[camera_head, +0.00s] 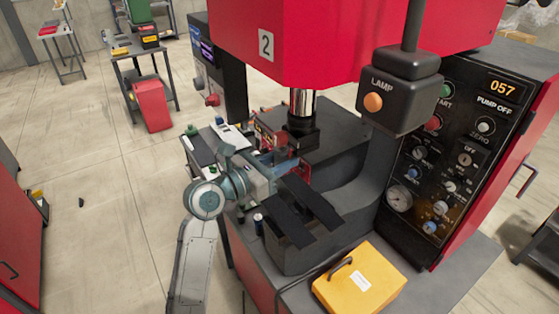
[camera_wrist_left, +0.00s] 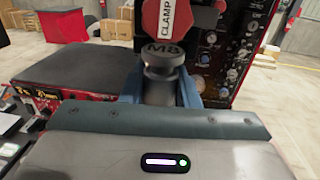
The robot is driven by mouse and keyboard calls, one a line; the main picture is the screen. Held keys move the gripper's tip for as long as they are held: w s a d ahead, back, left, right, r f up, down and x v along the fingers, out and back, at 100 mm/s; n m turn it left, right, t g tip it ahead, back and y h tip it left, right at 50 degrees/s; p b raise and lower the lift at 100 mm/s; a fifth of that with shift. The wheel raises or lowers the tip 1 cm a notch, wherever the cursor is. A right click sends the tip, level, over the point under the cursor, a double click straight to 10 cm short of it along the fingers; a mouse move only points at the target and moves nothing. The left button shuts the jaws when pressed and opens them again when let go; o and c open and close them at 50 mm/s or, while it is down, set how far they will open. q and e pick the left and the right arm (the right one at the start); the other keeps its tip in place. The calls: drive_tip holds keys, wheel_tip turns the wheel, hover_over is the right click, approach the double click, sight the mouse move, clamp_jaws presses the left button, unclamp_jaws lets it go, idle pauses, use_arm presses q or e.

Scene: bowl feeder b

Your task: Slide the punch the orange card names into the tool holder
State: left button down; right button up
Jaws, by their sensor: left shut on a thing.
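My left gripper (camera_head: 282,160) is in front of the press, just below the dark tool holder (camera_head: 302,138) on the chrome ram. In the left wrist view its blue fingers (camera_wrist_left: 163,98) are shut on a dark round punch (camera_wrist_left: 162,72) marked M8, held upright. A red knob (camera_wrist_left: 166,18) lettered CLAMP is right above and behind the punch. I cannot tell whether the punch touches the holder. I cannot make out an orange card. My right gripper is not in view.
The red press head (camera_head: 290,35) hangs above, with a lamp box (camera_head: 400,90) to its right. The control panel (camera_head: 440,160) stands further right. A yellow case (camera_head: 360,278) lies in front. Dark bars (camera_head: 305,210) lie across the press bed near my gripper.

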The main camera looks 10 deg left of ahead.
use_arm(q)
drive_tip(key=shift+x, duration=1.25)
drive_tip(key=shift+x, duration=1.15)
drive_tip(key=c, duration=1)
unclamp_jaws()
drive_tip(key=shift+s+d, duration=0.1)
drive_tip(key=shift+d, duration=0.15)
drive_tip(key=shift+s+a+f, duration=0.15)
drive_tip(key=shift+s+a, duration=0.1)
drive_tip(key=b, duration=0.4)
approach(300, 154)
drive_tip(key=shift+w+a+f, duration=0.25)
drive_tip(key=shift+w+f, duration=0.4)
drive_tip(key=shift+w, duration=0.1)
drive_tip(key=shift+w+a+f, duration=0.3)
drive_tip(key=shift+w+f, duration=0.35)
drive_tip(key=shift+w, duration=0.15)
